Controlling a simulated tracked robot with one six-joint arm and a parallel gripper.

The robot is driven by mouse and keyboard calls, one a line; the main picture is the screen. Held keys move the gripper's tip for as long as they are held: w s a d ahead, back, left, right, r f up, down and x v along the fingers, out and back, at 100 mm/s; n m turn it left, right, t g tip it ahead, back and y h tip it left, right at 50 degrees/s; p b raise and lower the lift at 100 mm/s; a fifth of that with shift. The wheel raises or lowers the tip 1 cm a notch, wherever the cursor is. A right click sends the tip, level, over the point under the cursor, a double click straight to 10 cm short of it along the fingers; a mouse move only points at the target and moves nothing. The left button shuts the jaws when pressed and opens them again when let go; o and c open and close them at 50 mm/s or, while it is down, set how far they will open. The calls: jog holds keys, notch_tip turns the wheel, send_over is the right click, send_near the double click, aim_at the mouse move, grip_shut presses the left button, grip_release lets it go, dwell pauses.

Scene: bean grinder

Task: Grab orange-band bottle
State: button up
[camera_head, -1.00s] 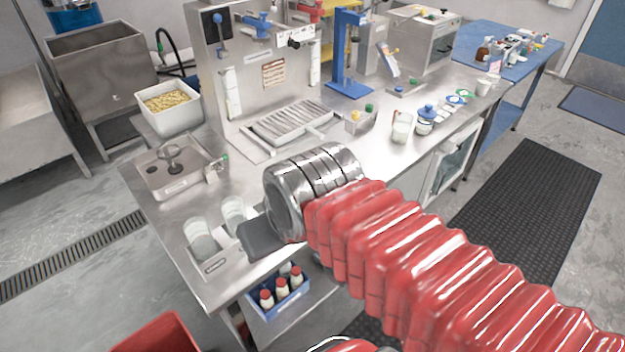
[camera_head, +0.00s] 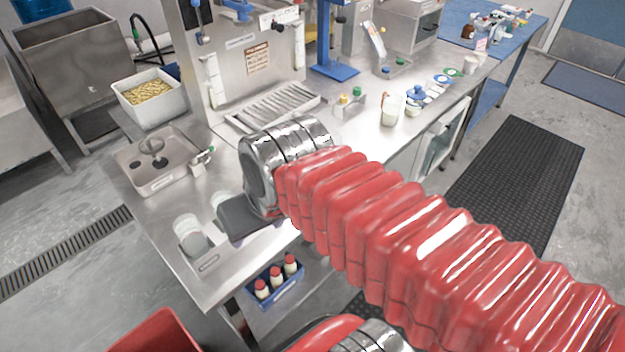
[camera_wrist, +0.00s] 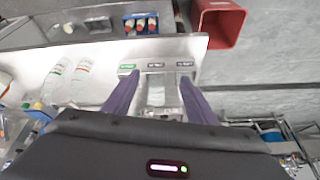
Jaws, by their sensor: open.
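Several small bottles with red tops (camera_head: 275,272) stand in a blue crate on the shelf below the counter. They also show at the top of the wrist view (camera_wrist: 140,24). I cannot make out which bottle, if any, has an orange band. Two clear vessels (camera_wrist: 70,72) with faint coloured bands stand at the left of the wrist view; their band colours are unclear. My gripper (camera_wrist: 159,78) is open, its two purple fingers apart over the counter's end, with a clear vessel (camera_wrist: 156,94) partly showing between them. My arm hides part of the counter in the head view.
The steel counter (camera_head: 215,285) holds a sink-like tray (camera_head: 160,180) and clear glasses (camera_head: 190,238). A white bin of yellowish pieces (camera_head: 150,112) stands at its far left. A red bin (camera_wrist: 218,22) stands on the floor past the counter's end.

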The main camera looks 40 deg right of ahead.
jog(key=shift+o, duration=1.4)
notch_tip(320, 180, down, 7)
jog(key=m+g+y, duration=0.2)
jog(key=m+g, duration=0.1)
jog(key=m, duration=0.1)
jog(key=shift+r+m+y, duration=0.2)
jog(key=shift+m+y, duration=0.1)
jog(key=shift+y, duration=0.1)
jog(key=w+d+f+m+t+y, duration=0.7)
jog(key=d+m, duration=0.3)
jog(key=m, duration=0.6)
jog(key=d+f+m+t+h, duration=0.2)
jog(key=d+m+t+h, duration=0.1)
jog(key=d+m, duration=0.3)
jog(key=d+f+m+t+h, duration=0.3)
jog(key=d+m+t, duration=0.2)
jog(key=d, duration=0.5)
jog(key=shift+w+m+t, duration=0.25)
jog(key=shift+m+t, duration=0.05)
jog(key=shift+m, duration=0.2)
jog(key=shift+w+a, duration=0.1)
jog(key=shift+w, duration=0.05)
jog(key=x, duration=0.7)
jog(key=shift+w+a, duration=0.1)
jog(key=shift+w, duration=0.55)
